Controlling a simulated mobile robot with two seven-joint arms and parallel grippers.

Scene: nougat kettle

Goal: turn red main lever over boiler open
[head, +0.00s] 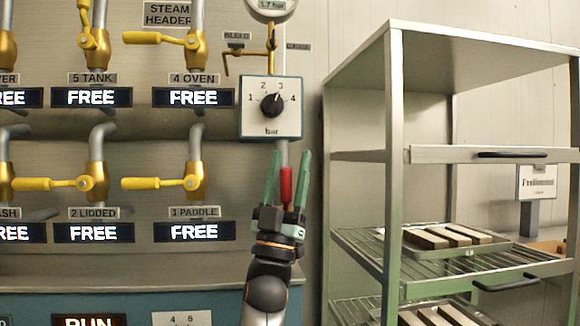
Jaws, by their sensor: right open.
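The red main lever (286,187) stands upright against the grey pipe below the bar dial, its lower end hidden behind my right gripper. My right gripper (289,158) points up at it with its two green fingers apart, one on each side of the red handle. I see gaps between the handle and the fingers, but I cannot tell how far the fingers reach in depth. My left gripper is not in view.
The bar dial box (255,119) sits just above my right gripper. Yellow-handled valves, such as the 1 PADDLE valve (155,183), line the wall to the left. A metal rack (396,170) with trays of bars (448,237) stands close on the right.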

